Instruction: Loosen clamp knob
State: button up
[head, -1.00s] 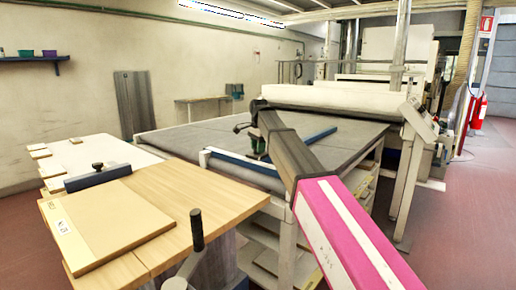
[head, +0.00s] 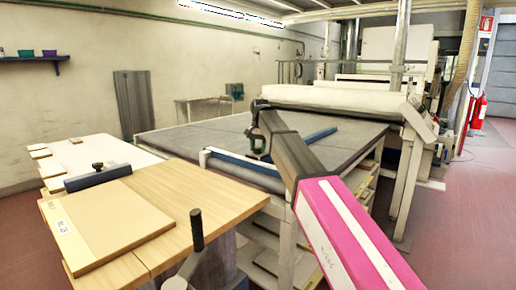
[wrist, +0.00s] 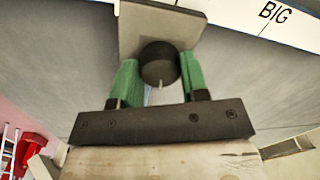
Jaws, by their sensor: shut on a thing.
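The clamp knob (wrist: 160,62) is a dark round knob in the wrist view, in front of a grey-brown plate (wrist: 132,28). My gripper (wrist: 160,82) has its two green fingers closed on either side of the knob. A pale thin mark shows at the knob's lower edge. In the head view my gripper (head: 259,150) is small and partly hidden by my arm, over the large grey table. The knob cannot be made out there.
The grey table (head: 190,138) carries a blue bar (head: 245,169). A wooden bench (head: 185,190) with a brown board (head: 115,225) and a black crank handle (head: 197,230) stand at the left front. Red floor is clear at right.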

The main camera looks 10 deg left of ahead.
jog(key=n, duration=1.3)
jog(key=shift+a+n+g, duration=0.1)
jog(key=shift+n+g, duration=0.2)
jog(key=shift+n, duration=0.1)
dwell(0.4)
jog(key=o, duration=0.9)
jog(key=shift+r, duration=0.15)
jog(key=r, duration=1)
jog(key=shift+w+r, duration=0.3)
